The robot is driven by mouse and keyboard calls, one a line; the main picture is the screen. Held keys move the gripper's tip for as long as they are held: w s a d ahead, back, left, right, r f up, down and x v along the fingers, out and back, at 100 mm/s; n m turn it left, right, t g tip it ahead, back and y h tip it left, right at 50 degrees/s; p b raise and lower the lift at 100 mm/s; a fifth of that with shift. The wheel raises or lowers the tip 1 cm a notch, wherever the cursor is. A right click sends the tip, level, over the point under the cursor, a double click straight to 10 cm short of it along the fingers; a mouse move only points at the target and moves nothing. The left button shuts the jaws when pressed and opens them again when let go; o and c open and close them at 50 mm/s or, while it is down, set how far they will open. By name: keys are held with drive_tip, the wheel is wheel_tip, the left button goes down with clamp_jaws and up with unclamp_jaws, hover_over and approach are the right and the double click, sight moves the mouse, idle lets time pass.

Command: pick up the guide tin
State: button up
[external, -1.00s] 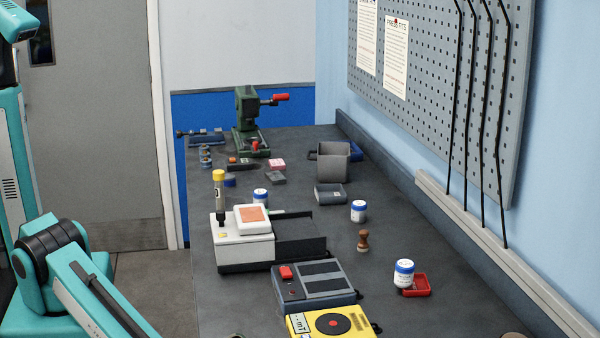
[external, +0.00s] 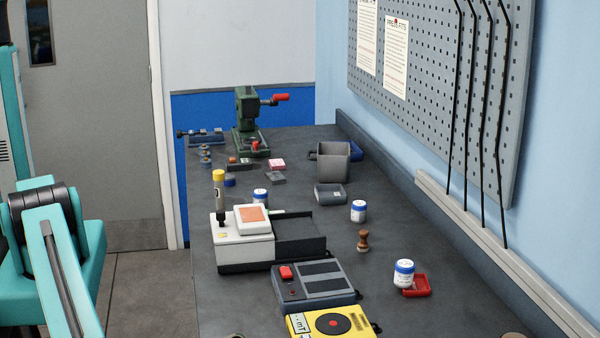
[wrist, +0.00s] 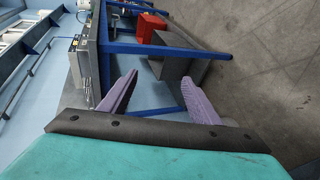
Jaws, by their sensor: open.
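I cannot tell for certain which item is the guide tin. My gripper (wrist: 159,80) shows only in the wrist view. Its two purple fingers are spread apart with nothing between them. They point past a blue frame toward a grey box and the floor, away from the benchtop items. The external view shows my arm at the lower left, its gripper out of frame.
The dark bench (external: 345,245) holds a white device (external: 240,245), a grey box with a red switch (external: 310,284), a yellow unit (external: 330,322), white jars (external: 404,272), a grey bin (external: 333,162) and a green press (external: 247,115). A blue frame (wrist: 150,48) and red box (wrist: 150,28) show in the wrist view.

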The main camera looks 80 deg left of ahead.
drive_tip(key=w+d+r+n+t+p, duration=0.1)
drive_tip(key=w+r+n+t+p, duration=0.1)
drive_tip(key=r+n, duration=0.35)
drive_tip(key=w+d+r+n+t+p, duration=0.1)
drive_tip(key=w+r+n+t, duration=0.15)
drive_tip(key=r, duration=0.65)
drive_tip(key=w+a+r+n+t+y, duration=0.1)
drive_tip(key=w+a+r+n+t, duration=0.3)
drive_tip(key=w+a, duration=0.95)
drive_tip(key=w+a+r+n+t+y, duration=0.15)
drive_tip(key=w+a+r, duration=0.45)
drive_tip(key=w+a, duration=0.8)
drive_tip(key=w+a+r+n+b, duration=0.1)
drive_tip(key=w+a+n, duration=0.2)
drive_tip(key=w+a, duration=0.55)
drive_tip(key=w+a+n+b, duration=0.1)
drive_tip(key=w+a+n, duration=0.3)
drive_tip(key=a, duration=0.7)
drive_tip(key=a+f+n+g+y+b, duration=0.1)
drive_tip(key=a+n, duration=0.5)
drive_tip(key=a, duration=2.1)
wheel_tip(320, 180, down, 3)
drive_tip(key=y+b, duration=0.1)
drive_tip(key=y, duration=0.1)
drive_tip(key=shift+a+g+y, duration=0.25)
drive_tip(key=shift+g+y, duration=0.05)
drive_tip(key=shift+y, duration=0.05)
